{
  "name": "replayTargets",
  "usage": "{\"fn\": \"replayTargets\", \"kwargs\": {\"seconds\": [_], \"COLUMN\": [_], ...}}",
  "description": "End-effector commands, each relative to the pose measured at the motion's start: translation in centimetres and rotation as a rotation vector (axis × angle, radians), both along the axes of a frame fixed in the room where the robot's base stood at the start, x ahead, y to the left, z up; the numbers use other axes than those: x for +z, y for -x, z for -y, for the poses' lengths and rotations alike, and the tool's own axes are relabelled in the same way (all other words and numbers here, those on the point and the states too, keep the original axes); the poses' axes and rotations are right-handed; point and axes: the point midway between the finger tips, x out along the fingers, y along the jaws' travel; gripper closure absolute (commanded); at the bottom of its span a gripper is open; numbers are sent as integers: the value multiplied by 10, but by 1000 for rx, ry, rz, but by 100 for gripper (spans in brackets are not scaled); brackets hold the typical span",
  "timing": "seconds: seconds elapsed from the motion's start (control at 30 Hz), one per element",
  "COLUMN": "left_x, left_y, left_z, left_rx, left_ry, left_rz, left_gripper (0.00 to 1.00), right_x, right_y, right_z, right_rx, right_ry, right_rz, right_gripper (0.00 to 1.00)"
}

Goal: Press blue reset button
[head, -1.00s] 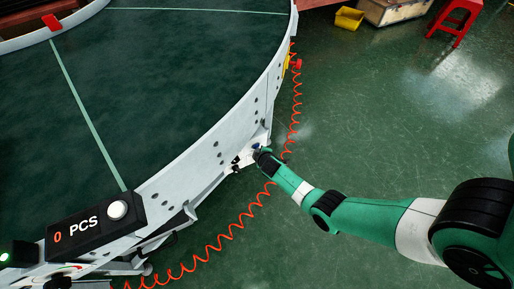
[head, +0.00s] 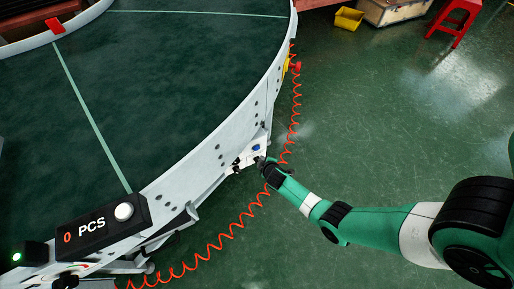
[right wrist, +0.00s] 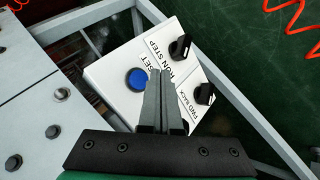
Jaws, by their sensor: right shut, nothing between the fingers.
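The blue reset button (right wrist: 138,79) sits on a white control panel (right wrist: 110,72) in the right wrist view, under partly hidden lettering. In the head view the button (head: 256,148) shows small on the conveyor's outer side. My right gripper (right wrist: 166,72) is shut and empty. In the right wrist view its fingertips appear just right of the button, over the panel's printed labels; I cannot tell whether they touch the panel. In the head view the right gripper (head: 261,161) is just below the button. My left gripper is not in view.
Two black knobs (right wrist: 181,46) (right wrist: 204,94) sit on the panel right of the fingers. A coiled red hose (head: 222,243) runs along the conveyor's outer side. A counter box (head: 95,231) reads 0 PCS.

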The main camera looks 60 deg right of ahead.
Motion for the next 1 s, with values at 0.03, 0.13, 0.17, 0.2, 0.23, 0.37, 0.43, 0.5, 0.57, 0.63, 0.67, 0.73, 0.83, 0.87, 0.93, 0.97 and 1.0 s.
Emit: {"fn": "replayTargets", "kwargs": {"seconds": [0.03, 0.13, 0.17, 0.2, 0.23, 0.37, 0.43, 0.5, 0.57, 0.63, 0.67, 0.73, 0.83, 0.87, 0.93, 0.97, 1.0], "left_x": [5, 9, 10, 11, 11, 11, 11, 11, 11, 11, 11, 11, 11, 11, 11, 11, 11], "left_y": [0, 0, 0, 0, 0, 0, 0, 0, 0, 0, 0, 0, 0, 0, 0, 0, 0], "left_z": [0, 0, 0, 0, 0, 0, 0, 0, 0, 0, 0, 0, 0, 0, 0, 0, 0], "left_rx": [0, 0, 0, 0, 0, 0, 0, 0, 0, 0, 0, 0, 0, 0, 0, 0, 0], "left_ry": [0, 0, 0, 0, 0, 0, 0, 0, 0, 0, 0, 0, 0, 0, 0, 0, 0], "left_rz": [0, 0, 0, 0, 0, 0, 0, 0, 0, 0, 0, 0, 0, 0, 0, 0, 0], "left_gripper": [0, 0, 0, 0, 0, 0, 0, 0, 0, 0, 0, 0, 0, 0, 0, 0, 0], "right_x": [2, 2, 2, 2, 1, 0, 0, 0, 0, 0, 0, 0, 0, 0, 0, 0, 0], "right_y": [4, 12, 14, 17, 18, 20, 20, 20, 20, 20, 20, 20, 20, 20, 20, 20, 20], "right_z": [-4, -10, -11, -13, -14, -16, -16, -16, -16, -16, -16, -15, -15, -15, -15, -15, -15], "right_rx": [0, 2, 1, 1, 1, 1, 1, 1, 0, 0, 0, 0, 0, 0, 0, 0, 0], "right_ry": [-1, 0, 0, 0, 0, 0, 0, 0, 0, 0, 0, 0, 0, 0, 0, 0, 0], "right_rz": [0, -1, -1, -1, -1, 0, 1, 1, 0, 0, 0, 0, 0, 0, 0, 0, 0], "right_gripper": [100, 100, 100, 100, 100, 100, 100, 100, 100, 100, 100, 100, 100, 100, 100, 100, 100]}}
